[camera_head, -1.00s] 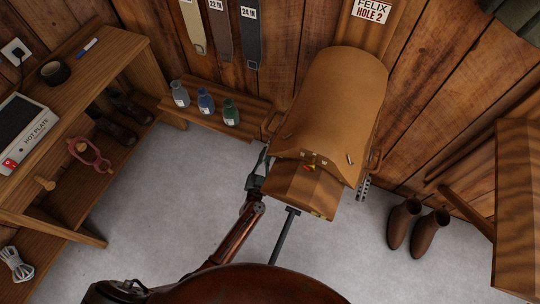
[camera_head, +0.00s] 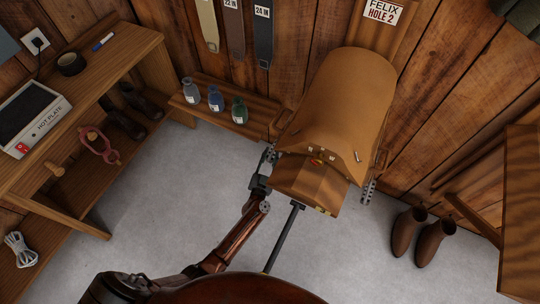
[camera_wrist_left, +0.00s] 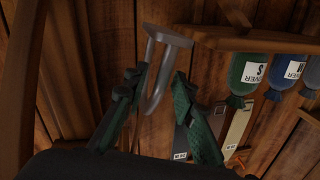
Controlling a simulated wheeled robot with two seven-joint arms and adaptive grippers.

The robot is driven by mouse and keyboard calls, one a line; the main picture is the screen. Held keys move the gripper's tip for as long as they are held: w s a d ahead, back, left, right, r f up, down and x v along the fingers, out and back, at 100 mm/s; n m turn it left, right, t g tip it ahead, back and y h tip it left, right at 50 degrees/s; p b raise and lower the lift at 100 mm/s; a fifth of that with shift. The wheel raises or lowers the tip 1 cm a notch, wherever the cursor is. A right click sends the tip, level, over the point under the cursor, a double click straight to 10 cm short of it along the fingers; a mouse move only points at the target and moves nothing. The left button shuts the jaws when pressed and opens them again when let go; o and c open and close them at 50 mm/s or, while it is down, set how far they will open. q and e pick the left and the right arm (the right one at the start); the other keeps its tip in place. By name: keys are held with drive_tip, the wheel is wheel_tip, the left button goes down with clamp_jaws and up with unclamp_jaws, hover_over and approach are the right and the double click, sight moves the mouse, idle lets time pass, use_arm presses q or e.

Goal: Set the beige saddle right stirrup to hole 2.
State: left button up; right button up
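The beige saddle (camera_head: 345,95) sits on a wooden stand below a sign (camera_head: 383,12) reading FELIX HOLE 2. My left gripper (camera_head: 268,158) is beside the saddle's lower left edge in the head view. In the left wrist view, its dark green fingers (camera_wrist_left: 157,82) are apart, with a grey metal stirrup (camera_wrist_left: 164,37) between and beyond them. I cannot tell whether they touch it. The strap holding that stirrup is not clear. My right gripper is not in view.
Several bottles (camera_head: 214,98) stand on a low wooden shelf (camera_head: 262,122) left of the saddle. Straps (camera_head: 233,30) hang on the wall above. A bench (camera_head: 130,60) with a hot plate (camera_head: 32,118) is at left. Brown boots (camera_head: 405,232) stand at right. The floor (camera_head: 160,205) between is clear.

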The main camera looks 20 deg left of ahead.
use_arm(q)
drive_tip(key=shift+s+d, duration=0.1)
drive_tip(key=shift+s, duration=0.5)
drive_tip(key=s+d, duration=0.1)
drive_tip(key=s, duration=0.9)
drive_tip(key=shift+s, duration=0.4)
drive_tip(key=shift+d, duration=0.1)
